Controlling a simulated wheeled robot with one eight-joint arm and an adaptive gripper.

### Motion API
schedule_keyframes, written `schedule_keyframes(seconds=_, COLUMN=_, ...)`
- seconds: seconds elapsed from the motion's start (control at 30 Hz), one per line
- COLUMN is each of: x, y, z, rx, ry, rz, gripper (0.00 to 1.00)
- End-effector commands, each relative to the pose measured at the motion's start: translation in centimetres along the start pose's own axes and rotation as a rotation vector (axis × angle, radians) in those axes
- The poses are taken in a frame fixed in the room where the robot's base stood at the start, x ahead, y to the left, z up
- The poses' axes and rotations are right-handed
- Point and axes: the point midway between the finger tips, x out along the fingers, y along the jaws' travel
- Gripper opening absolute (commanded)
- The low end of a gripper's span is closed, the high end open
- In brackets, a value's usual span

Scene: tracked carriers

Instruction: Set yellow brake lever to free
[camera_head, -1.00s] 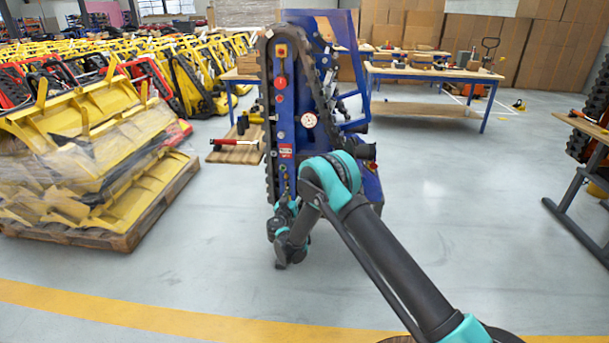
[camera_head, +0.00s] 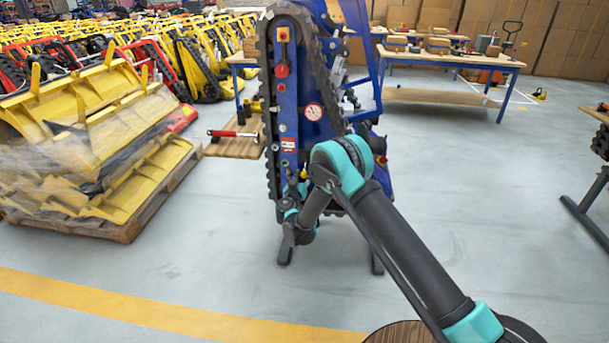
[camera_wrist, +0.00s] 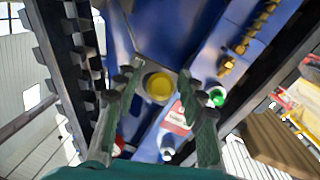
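The blue tracked carrier (camera_head: 290,100) stands upright on its end, its black toothed track around a blue side panel. In the wrist view a round yellow part (camera_wrist: 159,87) sits between the fingertips of my gripper (camera_wrist: 158,78); it looks like the end of the yellow brake lever seen head-on. In the head view a small yellow spot (camera_head: 303,175) shows low on the panel, just above my wrist. The fingers are apart, one on each side of the yellow part; I cannot tell whether they touch it. My wrist mostly hides the fingers in the head view.
A green button (camera_wrist: 217,97) and a red-and-white label (camera_wrist: 178,118) are close to the right finger. A wooden board with a red-handled tool (camera_head: 232,133) is left of the carrier. A pallet of yellow parts (camera_head: 120,228) stands further left.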

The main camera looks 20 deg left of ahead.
Motion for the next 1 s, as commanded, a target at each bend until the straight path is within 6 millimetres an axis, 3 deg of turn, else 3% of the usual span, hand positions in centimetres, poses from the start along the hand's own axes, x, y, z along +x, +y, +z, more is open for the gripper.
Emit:
schedule_keyframes(seconds=0.03, x=0.0, y=0.0, z=0.0, rx=0.0, ry=0.0, rz=0.0, gripper=0.31)
schedule_keyframes(seconds=0.3, x=0.0, y=0.0, z=0.0, rx=0.0, ry=0.0, rz=0.0, gripper=0.0)
schedule_keyframes(seconds=0.73, x=-0.1, y=0.1, z=-0.1, rx=0.0, ry=-0.013, rz=-0.003, gripper=0.0)
schedule_keyframes(seconds=1.0, x=-0.5, y=0.4, z=-1.1, rx=-0.014, ry=-0.122, rz=-0.028, gripper=0.0)
